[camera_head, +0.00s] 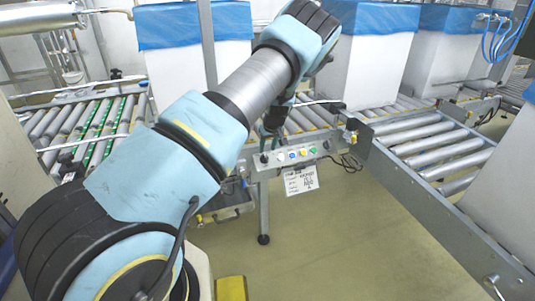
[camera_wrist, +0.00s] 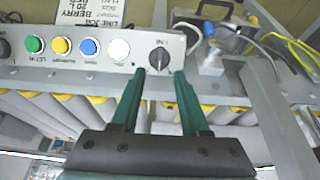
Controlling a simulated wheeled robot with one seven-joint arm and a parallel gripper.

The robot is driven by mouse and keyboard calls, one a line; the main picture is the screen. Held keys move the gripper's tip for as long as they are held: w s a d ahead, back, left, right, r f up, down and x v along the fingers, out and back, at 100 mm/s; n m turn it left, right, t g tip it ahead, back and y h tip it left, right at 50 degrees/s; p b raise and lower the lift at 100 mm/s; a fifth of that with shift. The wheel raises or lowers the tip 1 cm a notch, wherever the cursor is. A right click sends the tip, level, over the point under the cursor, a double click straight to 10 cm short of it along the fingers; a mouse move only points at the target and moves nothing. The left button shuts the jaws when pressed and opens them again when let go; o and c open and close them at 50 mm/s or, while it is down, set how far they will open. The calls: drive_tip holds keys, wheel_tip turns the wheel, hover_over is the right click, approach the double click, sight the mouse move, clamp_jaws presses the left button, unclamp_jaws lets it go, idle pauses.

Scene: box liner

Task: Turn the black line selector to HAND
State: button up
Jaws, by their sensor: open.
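The control box (camera_wrist: 100,50) shows across the top of the wrist view. The black line selector (camera_wrist: 160,54) is at its right end in that view, a round knob with a handle that looks roughly upright in the picture. Small labels beside it are too blurred to read. In the head view the selector (camera_head: 264,158) is at the box's left end. My gripper (camera_wrist: 159,73) is open, its two green fingertips apart on either side of the selector's lower part. Contact cannot be told. In the head view my gripper (camera_head: 268,133) hangs just above the selector.
White, blue, yellow and green buttons (camera_head: 303,152) and another black knob (camera_wrist: 5,48) share the box. Roller conveyors (camera_head: 430,145) carry tall white boxes (camera_head: 365,70) with blue liners behind.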

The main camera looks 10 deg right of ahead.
sight(265, 156)
drive_tip(key=shift+p+x, duration=0.3)
drive_tip(key=shift+x, duration=2.45)
drive_tip(key=shift+w, duration=0.1)
drive_tip(key=shift+c, duration=0.2)
clamp_jaws()
